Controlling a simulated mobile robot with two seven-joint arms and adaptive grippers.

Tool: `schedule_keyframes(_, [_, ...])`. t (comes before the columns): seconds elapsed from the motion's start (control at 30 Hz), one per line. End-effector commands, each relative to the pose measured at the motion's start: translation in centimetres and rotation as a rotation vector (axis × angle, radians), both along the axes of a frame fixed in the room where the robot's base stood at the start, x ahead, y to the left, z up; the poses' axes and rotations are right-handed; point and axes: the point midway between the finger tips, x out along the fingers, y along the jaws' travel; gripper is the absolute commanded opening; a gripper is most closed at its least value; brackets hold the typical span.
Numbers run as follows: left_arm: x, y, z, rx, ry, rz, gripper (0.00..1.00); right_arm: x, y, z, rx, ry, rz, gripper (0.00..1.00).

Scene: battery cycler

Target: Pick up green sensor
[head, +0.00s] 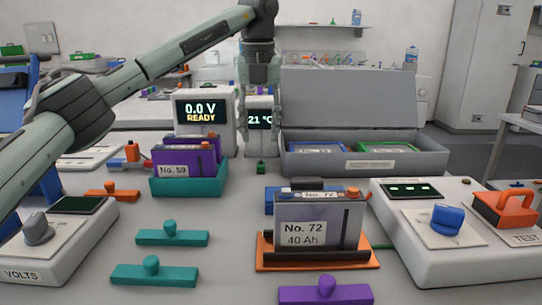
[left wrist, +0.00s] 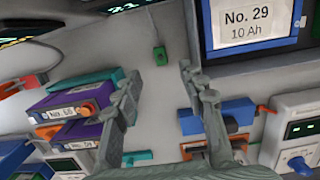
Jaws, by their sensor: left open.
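The green sensor (head: 261,167) is a small green block on the table, in front of the display reading 21 °C. In the left wrist view it shows as a green block (left wrist: 160,56) with a thin cable running up from it. My left gripper (head: 259,128) points down above and around the line to the sensor, its fingers apart. In the left wrist view the sensor lies just beyond the gap between the fingertips (left wrist: 159,76), with nothing between them. My right gripper is not in view.
The grey open case (head: 350,165) with batteries stands close on the right. A teal holder (head: 188,186) with purple batteries stands on the left. The 0.0 V meter (head: 203,138) is behind. Battery No. 72 (head: 318,222) stands in front on an orange base.

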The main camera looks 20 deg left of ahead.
Motion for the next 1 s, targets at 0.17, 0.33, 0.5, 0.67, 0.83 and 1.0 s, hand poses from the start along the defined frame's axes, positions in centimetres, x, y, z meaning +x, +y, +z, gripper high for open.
schedule_keyframes(0.17, [0.1,0.0,-1.0,0.0,0.001,0.0,0.41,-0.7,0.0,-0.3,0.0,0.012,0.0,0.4])
schedule_keyframes(0.33, [0.3,0.0,-2.7,-0.001,0.001,-0.001,0.41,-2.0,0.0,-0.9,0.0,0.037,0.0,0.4])
schedule_keyframes(0.5, [0.4,0.1,-4.4,-0.001,0.003,-0.002,0.41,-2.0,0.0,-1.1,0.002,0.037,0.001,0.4])
schedule_keyframes(0.67, [0.6,0.2,-7.0,0.0,0.002,-0.001,0.41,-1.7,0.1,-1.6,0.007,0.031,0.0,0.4])
schedule_keyframes(0.83, [0.7,0.1,-7.8,-0.001,0.0,-0.001,0.41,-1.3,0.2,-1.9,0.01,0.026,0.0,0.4])
schedule_keyframes(1.0, [0.7,0.2,-7.8,-0.001,0.0,-0.001,0.35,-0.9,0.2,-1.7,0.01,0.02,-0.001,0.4])
